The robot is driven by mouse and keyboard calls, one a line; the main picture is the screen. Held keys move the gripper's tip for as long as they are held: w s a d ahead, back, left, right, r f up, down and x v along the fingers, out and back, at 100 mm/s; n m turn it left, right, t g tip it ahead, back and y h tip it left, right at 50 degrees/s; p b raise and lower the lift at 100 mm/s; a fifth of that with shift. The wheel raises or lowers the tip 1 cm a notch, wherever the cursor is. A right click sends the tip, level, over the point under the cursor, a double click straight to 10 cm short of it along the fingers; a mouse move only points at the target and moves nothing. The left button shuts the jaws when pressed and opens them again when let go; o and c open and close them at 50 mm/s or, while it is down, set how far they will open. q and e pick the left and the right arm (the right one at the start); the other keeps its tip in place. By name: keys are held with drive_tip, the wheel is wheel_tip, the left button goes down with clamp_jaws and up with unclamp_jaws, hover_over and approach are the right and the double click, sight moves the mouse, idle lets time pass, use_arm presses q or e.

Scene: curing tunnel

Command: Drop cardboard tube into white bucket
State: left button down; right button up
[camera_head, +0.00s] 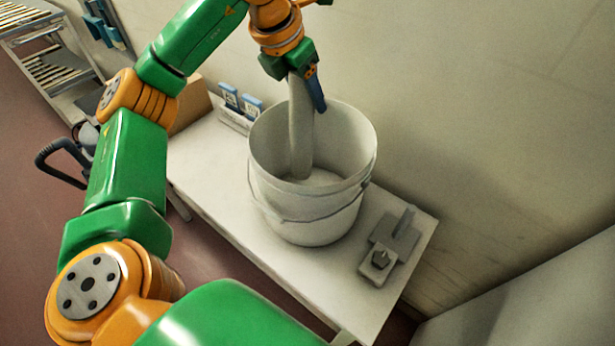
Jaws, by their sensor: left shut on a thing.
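The white bucket (318,215) stands upright on a narrow white table, with its wire handle hanging at the front. The cardboard tube (300,130) is a pale grey-beige cylinder, held nearly upright with its lower part inside the bucket. Its lower end appears close to the bucket's bottom; I cannot tell whether it touches. My left gripper (306,82) is above the bucket's back rim, shut on the tube's upper end. A blue-grey finger shows at the tube's right side. My right gripper is not in view.
The white table (215,185) has a grey metal device (385,250) right of the bucket. Small blue-and-white boxes (240,102) and a brown cardboard box (190,105) sit behind it to the left. A wall rises close behind the table. A roller rack (45,60) stands far left.

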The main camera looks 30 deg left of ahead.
use_arm(q)
drive_tip(key=shift+f, duration=0.35)
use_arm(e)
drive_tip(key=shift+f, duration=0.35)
use_arm(q)
drive_tip(key=shift+c, duration=0.9)
unclamp_jaws()
drive_tip(key=v, duration=0.7)
drive_tip(key=shift+r+p, duration=0.1)
drive_tip(key=shift+p, duration=0.2)
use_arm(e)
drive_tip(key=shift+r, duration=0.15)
